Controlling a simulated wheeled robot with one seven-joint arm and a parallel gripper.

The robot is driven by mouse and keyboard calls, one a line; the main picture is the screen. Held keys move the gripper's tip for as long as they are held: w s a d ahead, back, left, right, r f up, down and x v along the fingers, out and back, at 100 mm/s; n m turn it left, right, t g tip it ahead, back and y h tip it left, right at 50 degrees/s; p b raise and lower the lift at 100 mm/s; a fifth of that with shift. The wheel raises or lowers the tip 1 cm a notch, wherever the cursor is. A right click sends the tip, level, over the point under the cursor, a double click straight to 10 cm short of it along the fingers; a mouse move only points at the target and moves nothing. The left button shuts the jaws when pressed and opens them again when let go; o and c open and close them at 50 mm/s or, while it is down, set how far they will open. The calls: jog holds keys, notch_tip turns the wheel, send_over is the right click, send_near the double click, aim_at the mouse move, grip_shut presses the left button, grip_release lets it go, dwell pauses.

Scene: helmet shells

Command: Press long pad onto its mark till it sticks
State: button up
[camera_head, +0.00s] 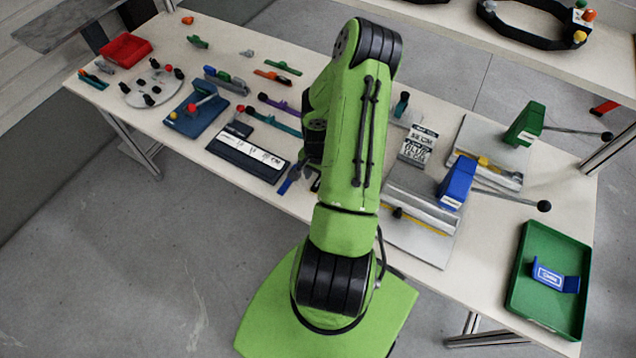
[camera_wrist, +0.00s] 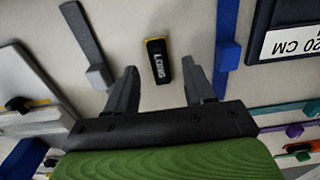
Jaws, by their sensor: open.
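My gripper (camera_wrist: 160,78) is open, with one dark finger on each side of the pad's lower end. The fingers stand apart from the pad, and nothing is held. I cannot tell how high the fingers are above the surface. In the head view my green arm hides the pad and most of the gripper. I cannot make out a mark for the pad in either view.
A grey bar with a block (camera_wrist: 95,75) and a blue bar (camera_wrist: 228,45) flank the fingers. A dark board with a white label (camera_head: 250,150) lies left of my arm. Blue-handled (camera_head: 457,183) and green-handled (camera_head: 525,124) lever devices and a green tray (camera_head: 520,285) stand right.

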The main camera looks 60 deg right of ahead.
jog(key=shift+d+f, duration=0.1)
jog(key=shift+f, duration=0.85)
jog(key=shift+r, duration=0.1)
grip_shut()
jog(key=shift+r, duration=0.1)
